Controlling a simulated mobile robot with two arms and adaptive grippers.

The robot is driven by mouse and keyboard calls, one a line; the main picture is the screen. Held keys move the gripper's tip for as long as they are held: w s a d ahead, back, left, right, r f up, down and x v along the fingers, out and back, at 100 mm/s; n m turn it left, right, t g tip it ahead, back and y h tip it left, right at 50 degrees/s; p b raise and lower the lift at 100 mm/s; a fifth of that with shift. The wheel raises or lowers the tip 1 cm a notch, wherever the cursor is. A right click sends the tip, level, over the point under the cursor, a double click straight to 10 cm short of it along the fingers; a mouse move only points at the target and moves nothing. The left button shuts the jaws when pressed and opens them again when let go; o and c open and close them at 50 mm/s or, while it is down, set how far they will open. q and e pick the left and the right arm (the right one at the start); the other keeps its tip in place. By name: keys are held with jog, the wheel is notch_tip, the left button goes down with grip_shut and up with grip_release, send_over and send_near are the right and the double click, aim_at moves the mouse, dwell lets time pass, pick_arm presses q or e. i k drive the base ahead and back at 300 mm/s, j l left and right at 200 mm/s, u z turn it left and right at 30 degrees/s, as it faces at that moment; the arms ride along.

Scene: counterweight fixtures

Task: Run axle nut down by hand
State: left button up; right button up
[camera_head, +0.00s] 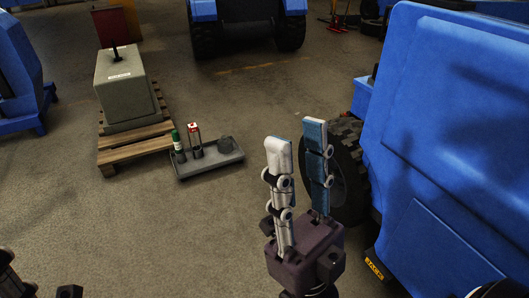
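My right gripper (297,142) stands upright in the middle foreground, its two fingers apart with nothing between them. Its fingers cover part of a black tyre (346,183) beside the blue machine (450,125) on the right. The wheel's hub is mostly hidden, and I cannot make out an axle nut on it. A grey tray (208,165) on the floor holds a green can (178,146), a red and white can (195,140) and a dark round part (225,145), too small to identify. Dark parts of my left arm show at the lower left corner; its fingertips cannot be made out.
A grey counterweight block (128,90) sits on a wooden pallet (137,148) at the left. Another blue machine (250,12) with black tyres stands at the back. A blue stand (20,80) is at the far left.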

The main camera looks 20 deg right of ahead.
aim_at(336, 173)
jog(key=i+j+z, duration=0.15)
jog(key=i, duration=0.35)
jog(key=i+j+z, duration=0.15)
jog(key=i, duration=0.35)
jog(key=i+j+z, duration=0.15)
jog(key=i, duration=0.35)
jog(key=i+j+z, duration=0.15)
jog(key=z, duration=0.25)
jog(key=i+j+z, duration=0.2)
jog(key=z, duration=0.25)
jog(key=i+j+z, duration=0.25)
jog(key=z, duration=0.15)
jog(key=i+j+z, duration=0.1)
jog(key=j+z, duration=0.2)
jog(key=z, duration=0.15)
jog(key=j+z, duration=0.85)
jog(key=j, duration=0.15)
jog(key=i, duration=0.05)
